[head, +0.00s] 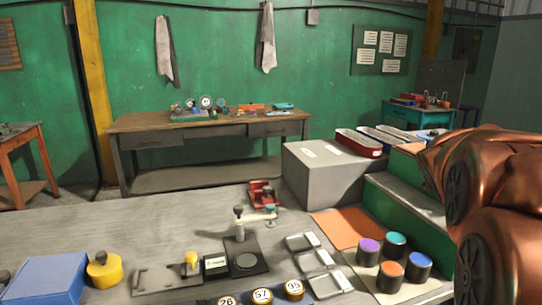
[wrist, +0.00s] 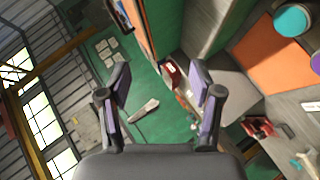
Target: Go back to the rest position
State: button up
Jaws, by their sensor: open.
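My gripper (wrist: 159,100) is open in the wrist view, its two purple-padded fingers apart with nothing between them. It is raised and tilted, looking past the table toward the green wall and windows. In the head view my copper-coloured arm fills the right side; the gripper itself is out of that view.
The grey table (head: 130,225) holds a blue box (head: 45,280), a yellow pot (head: 104,270), a black press stand (head: 246,262), open metal tins (head: 318,262), several coloured-lid jars (head: 368,250) and an orange mat (head: 345,226). A grey box (head: 318,175) and green stepped shelf (head: 405,215) stand near my arm.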

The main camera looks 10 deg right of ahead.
jog(key=s+a+f+m+g+y+p, duration=0.1)
jog(key=s+a+f+y+p, duration=0.1)
jog(key=s+a+f, duration=0.3)
jog(key=a+f+m+g+y+p, duration=0.1)
jog(key=a+f+g+y+p, duration=0.1)
jog(key=a, duration=0.6)
jog(key=s+a+f+m+g+y+p, duration=0.1)
jog(key=s+a+f+g+y+p, duration=0.1)
jog(key=s+a, duration=0.9)
jog(key=s+a+f+m+g+y+p, duration=0.1)
jog(key=s+a+f+g+y+p, duration=0.2)
jog(key=s+a, duration=0.8)
notch_tip(320, 180, down, 2)
jog(key=s+g, duration=0.1)
jog(key=g, duration=0.1)
jog(key=shift+a+f+g+y+p, duration=0.2)
jog(key=shift+g+y+p, duration=0.1)
jog(key=shift+p, duration=0.1)
